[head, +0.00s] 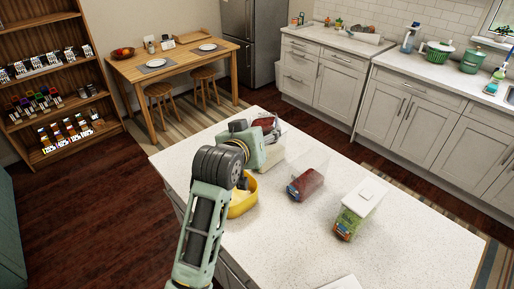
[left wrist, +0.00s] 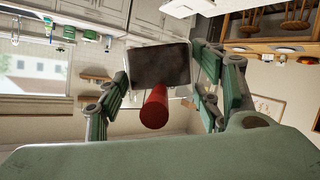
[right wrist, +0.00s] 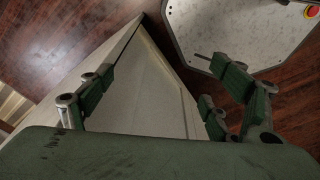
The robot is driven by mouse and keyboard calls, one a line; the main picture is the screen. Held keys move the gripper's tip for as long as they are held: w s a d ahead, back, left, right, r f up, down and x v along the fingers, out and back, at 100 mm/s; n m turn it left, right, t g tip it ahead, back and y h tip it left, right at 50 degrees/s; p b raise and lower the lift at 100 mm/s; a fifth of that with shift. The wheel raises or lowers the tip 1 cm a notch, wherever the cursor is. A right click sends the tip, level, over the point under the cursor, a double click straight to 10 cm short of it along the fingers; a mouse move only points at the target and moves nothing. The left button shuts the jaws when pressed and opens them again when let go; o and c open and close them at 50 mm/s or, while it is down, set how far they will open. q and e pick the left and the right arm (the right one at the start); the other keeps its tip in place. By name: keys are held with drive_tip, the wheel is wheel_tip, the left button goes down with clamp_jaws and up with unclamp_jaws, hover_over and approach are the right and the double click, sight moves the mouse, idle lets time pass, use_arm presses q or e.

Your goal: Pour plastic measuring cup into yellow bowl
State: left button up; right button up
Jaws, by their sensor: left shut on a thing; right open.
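My left gripper (head: 266,142) is over the island counter, beyond the yellow bowl (head: 243,199), which my arm partly hides. In the left wrist view its fingers are shut on a dark, light-rimmed object (left wrist: 160,66), likely the plastic measuring cup; a red cylindrical part (left wrist: 154,108) shows below it. In the head view the gripper covers most of this object, so its tilt and contents cannot be told. My right gripper (right wrist: 160,72) is open and empty, beside a pale island side panel (right wrist: 150,95) and above the wood floor.
The counter's front right is mostly clear. A wooden table (head: 180,62) with stools stands beyond.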

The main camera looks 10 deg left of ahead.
use_arm(q)
drive_tip(key=shift+w+a+r, duration=0.25)
drive_tip(key=shift+r, duration=0.2)
drive_tip(key=shift+w+a+n, duration=0.1)
drive_tip(key=shift+a+n, duration=0.1)
drive_tip(key=shift+n, duration=0.1)
drive_tip(key=shift+f, duration=0.25)
drive_tip(key=a+f+n+h, duration=0.2)
drive_tip(key=a+f+n, duration=0.1)
drive_tip(key=f, duration=1.2)
drive_tip(key=shift+s+a+f+n+t, duration=0.15)
drive_tip(key=shift+s+f+n+t, duration=0.1)
drive_tip(key=shift+f+n+t, duration=0.25)
use_arm(e)
drive_tip(key=shift+s+d+f, duration=0.25)
drive_tip(key=shift+s+f, duration=0.05)
drive_tip(key=shift+s, duration=0.3)
use_arm(q)
drive_tip(key=shift+a+f+n+h+b, duration=0.15)
drive_tip(key=shift+n+h+b, duration=0.15)
drive_tip(key=shift+b, duration=0.45)
use_arm(e)
drive_tip(key=shift+d+f, duration=0.15)
drive_tip(key=shift+f, duration=0.35)
